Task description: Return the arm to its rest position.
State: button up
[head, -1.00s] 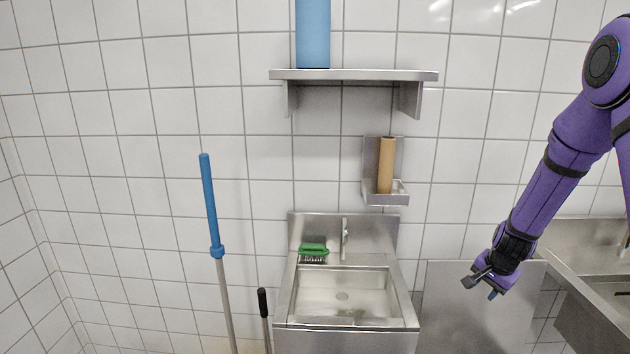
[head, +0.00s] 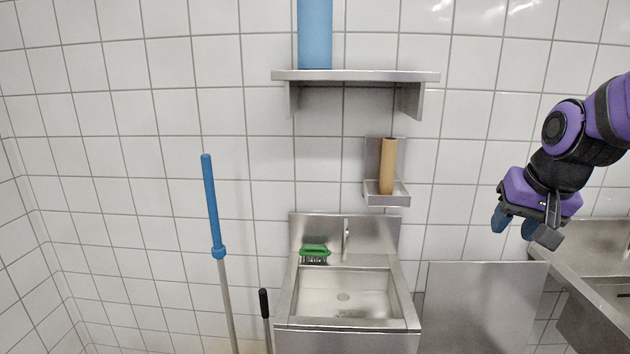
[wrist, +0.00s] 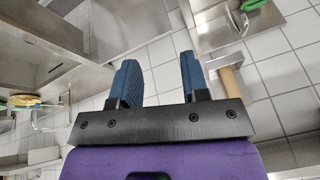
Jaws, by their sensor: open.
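My arm is purple with black joints and reaches in from the right edge of the head view. My gripper (head: 516,226) hangs at its end, pointing down, to the right of the small sink and in front of the tiled wall. Its two blue fingers are apart with nothing between them. In the wrist view the gripper (wrist: 157,82) also shows open and empty, with tiles behind the gap.
A small steel sink (head: 398,310) with a green brush (head: 314,250) stands at the middle. A shelf (head: 355,76) holds a blue cylinder (head: 315,35). A blue-handled pole (head: 211,205) leans left. A steel counter (head: 590,262) is below right of my gripper.

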jog(key=s+a+r+n, duration=0.1)
jog(key=s+r, duration=0.1)
jog(key=s, duration=0.5)
jog(key=s+a+r+n, duration=0.1)
jog(key=s+r+n, duration=0.1)
jog(key=s, duration=0.6)
jog(key=shift+s+r+n+t, duration=0.15)
jog(key=shift+r+n+t, duration=0.15)
